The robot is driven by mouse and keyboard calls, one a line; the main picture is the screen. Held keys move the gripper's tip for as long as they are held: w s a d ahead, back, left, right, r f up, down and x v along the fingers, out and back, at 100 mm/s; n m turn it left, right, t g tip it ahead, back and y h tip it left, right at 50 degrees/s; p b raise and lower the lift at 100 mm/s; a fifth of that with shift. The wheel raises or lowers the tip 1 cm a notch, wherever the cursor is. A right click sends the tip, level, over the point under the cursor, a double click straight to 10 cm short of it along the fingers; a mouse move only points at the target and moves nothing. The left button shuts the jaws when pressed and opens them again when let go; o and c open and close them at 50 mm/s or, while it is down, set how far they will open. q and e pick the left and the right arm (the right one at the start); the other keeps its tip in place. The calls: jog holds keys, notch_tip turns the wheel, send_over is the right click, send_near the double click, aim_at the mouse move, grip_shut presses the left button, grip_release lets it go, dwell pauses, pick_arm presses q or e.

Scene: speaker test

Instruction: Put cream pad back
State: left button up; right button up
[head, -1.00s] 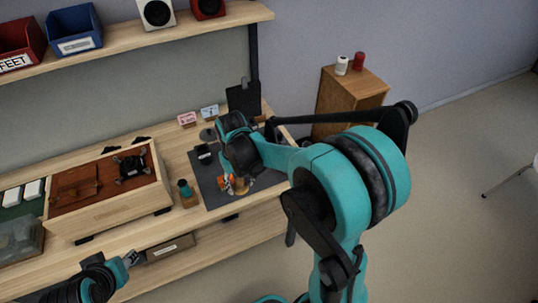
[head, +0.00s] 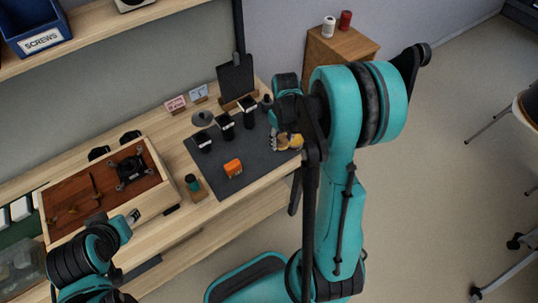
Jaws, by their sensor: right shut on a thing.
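My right gripper (head: 287,141) is at the right edge of the dark grey mat (head: 225,185) on the bench. It is shut on a small cream-tan thing (head: 283,143), which looks like the cream pad; its shape is partly hidden by the fingers and my arm. I cannot tell whether it touches the mat. My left gripper (head: 132,216) is at lower left, by the front corner of the wooden tray; its jaws are too small to read.
An orange box (head: 233,167) lies on the mat, with several black items with white labels (head: 226,125) behind. A grey disc (head: 202,118) lies at the back. The wooden tray (head: 160,209) holds a black frame (head: 131,168).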

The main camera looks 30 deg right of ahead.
jog(key=b, duration=0.1)
send_over(269, 158)
notch_tip(269, 158, down, 3)
jog(key=shift+r, duration=0.1)
notch_tip(269, 158, down, 3)
jog(key=shift+f+b, duration=0.15)
jog(key=shift+b, duration=0.6)
jog(key=shift+f, duration=0.35)
jog(key=shift+f, duration=0.1)
jog(key=o, duration=1.1)
